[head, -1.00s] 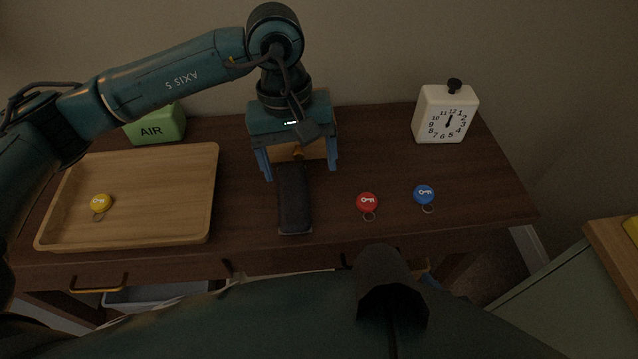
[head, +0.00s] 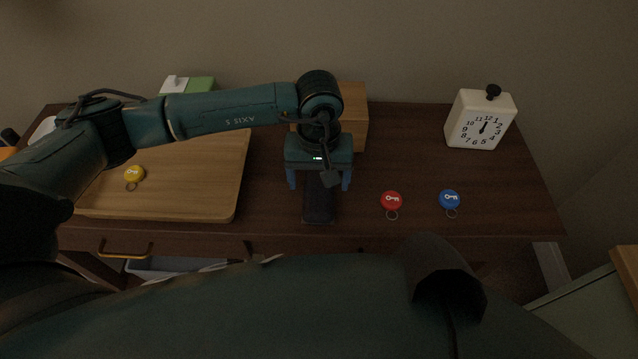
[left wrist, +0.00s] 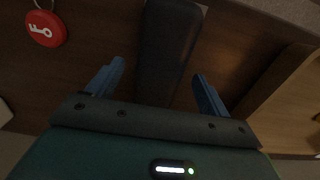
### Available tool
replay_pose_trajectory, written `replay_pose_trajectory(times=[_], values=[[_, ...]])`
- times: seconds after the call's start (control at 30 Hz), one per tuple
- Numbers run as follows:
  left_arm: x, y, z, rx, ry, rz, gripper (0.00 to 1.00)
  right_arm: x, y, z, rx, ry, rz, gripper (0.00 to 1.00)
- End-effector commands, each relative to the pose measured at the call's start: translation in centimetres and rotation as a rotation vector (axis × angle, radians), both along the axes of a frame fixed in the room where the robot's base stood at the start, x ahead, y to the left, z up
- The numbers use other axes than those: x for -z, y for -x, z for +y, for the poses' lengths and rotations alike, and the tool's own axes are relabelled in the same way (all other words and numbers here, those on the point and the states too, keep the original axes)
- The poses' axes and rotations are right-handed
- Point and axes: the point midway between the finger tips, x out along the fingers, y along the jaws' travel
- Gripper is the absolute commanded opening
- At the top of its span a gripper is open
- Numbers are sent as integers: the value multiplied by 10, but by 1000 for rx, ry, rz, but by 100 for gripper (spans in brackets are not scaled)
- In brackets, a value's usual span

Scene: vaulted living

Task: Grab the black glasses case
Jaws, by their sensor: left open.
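The black glasses case (head: 320,203) lies on the dark wooden table, its long side running from back to front. Its back part is hidden under my left gripper in the head view. My left gripper (head: 318,186) is open above the case, with one blue finger on each side of it. In the left wrist view the case (left wrist: 168,50) runs between the two open fingers of the gripper (left wrist: 158,88), with a gap on both sides. My right gripper is not in view.
A wooden tray (head: 225,200) with a yellow key tag (head: 133,174) is at left. A red key tag (head: 391,201) and a blue one (head: 450,200) lie right of the case. A white clock (head: 480,120) and a wooden box (head: 352,118) stand behind.

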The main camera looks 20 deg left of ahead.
Motion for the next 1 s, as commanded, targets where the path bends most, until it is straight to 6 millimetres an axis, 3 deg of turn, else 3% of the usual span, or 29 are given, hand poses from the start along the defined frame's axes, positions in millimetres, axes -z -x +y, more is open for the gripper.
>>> replay_pose_trajectory(times=[0.1,0.37,1.0], values=[[11,0,-1,0,1,1,80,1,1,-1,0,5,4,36],[14,0,0,0,1,0,80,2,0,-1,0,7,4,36],[13,0,0,0,2,-1,30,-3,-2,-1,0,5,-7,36]])
